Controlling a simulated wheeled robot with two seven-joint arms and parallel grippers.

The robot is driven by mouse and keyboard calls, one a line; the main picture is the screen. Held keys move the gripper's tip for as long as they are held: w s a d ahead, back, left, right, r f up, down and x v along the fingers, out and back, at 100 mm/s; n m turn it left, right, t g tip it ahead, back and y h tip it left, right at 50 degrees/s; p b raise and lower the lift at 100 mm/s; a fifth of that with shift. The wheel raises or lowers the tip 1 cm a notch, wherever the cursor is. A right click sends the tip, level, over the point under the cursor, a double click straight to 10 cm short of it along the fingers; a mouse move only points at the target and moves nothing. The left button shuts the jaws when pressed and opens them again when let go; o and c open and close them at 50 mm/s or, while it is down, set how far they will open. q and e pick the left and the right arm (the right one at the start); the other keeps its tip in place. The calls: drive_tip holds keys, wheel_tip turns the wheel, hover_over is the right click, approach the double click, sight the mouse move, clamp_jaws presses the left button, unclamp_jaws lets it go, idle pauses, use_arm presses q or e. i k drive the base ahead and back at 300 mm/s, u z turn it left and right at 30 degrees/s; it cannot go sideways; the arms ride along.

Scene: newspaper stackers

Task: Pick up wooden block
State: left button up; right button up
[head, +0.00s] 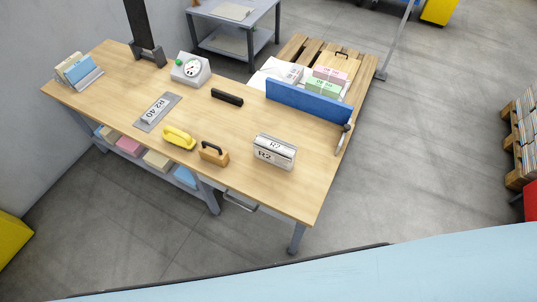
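The wooden block (214,156) sits upright on the wooden table (225,115) near its front edge. It is light brown with a dark arched handle on top. A yellow tool (179,138) lies just to its left, apart from it. Neither of my grippers shows in the head view, so their state and their distance to the block are hidden.
A newspaper bundle marked R2 (274,151) stands right of the block. A black bar (227,97), a label plate (157,111), a dial scale (190,69) and a blue panel (309,104) are also there. Table around the block is fairly clear.

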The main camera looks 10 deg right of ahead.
sight(210, 152)
drive_tip(key=u, duration=1.6)
drive_tip(key=i, duration=1.05)
drive_tip(key=z, duration=2.85)
